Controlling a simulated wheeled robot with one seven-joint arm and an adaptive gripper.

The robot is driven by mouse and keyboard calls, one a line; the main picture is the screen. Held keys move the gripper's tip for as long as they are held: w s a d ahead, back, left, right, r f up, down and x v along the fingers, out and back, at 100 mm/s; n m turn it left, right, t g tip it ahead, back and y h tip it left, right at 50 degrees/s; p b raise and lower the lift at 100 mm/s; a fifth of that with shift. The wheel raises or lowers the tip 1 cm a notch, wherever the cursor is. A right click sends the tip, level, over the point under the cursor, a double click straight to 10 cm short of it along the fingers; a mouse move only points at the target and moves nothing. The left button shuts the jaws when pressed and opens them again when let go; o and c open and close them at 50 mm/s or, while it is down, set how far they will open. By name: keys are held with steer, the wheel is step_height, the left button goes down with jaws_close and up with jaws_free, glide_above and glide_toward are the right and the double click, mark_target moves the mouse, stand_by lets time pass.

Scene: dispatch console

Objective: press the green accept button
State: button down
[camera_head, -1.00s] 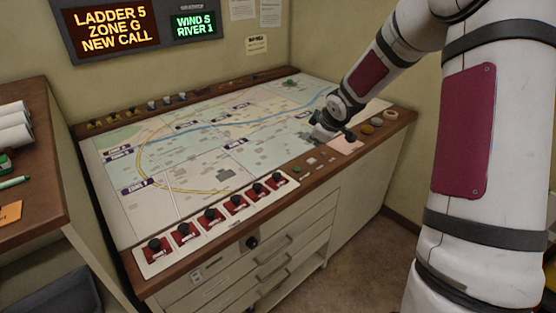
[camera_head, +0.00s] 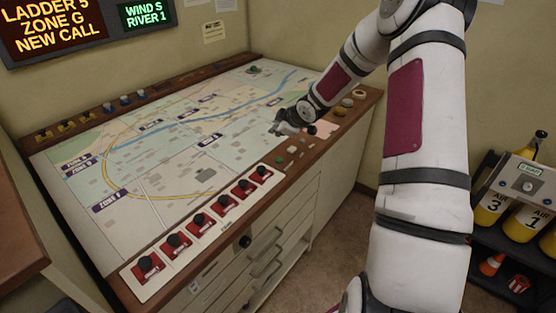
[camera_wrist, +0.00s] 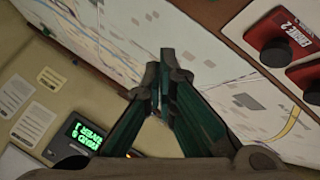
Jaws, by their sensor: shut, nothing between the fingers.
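A small green button (camera_head: 280,160) sits on the wooden front rim of the console, just right of the row of red switches. It is likely the accept button, but its label is too small to read. My gripper (camera_head: 277,129) is shut and empty, apart from the button and behind it in the head view, over the right part of the map. In the wrist view my gripper's dark green fingers (camera_wrist: 166,85) meet at their tips over the map. The green button cannot be made out in the wrist view.
Red switches with black knobs (camera_head: 198,219) line the front edge of the map (camera_head: 150,165); some show in the wrist view (camera_wrist: 274,53). Small pale blocks (camera_head: 292,149) lie right of the button. Another green item (camera_head: 254,70) is at the map's far corner.

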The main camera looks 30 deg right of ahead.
steer(key=b, duration=0.6)
glide_above(277, 160)
step_height(277, 160, down, 7)
steer(key=shift+w+r, duration=0.1)
steer(key=shift+r, duration=0.05)
steer(key=shift+d+f+b, duration=0.1)
steer(key=shift+f+b, duration=0.35)
steer(key=shift+f, duration=0.5)
steer(key=shift+f, duration=0.1)
steer(key=shift+f, duration=0.3)
steer(key=shift+f+b, duration=0.35)
steer(key=shift+f, duration=0.05)
stand_by(0.9)
steer(key=shift+r+p, duration=0.8)
steer(key=shift+r, duration=0.05)
steer(key=shift+r+p, duration=2.15)
steer(key=shift+r, duration=0.35)
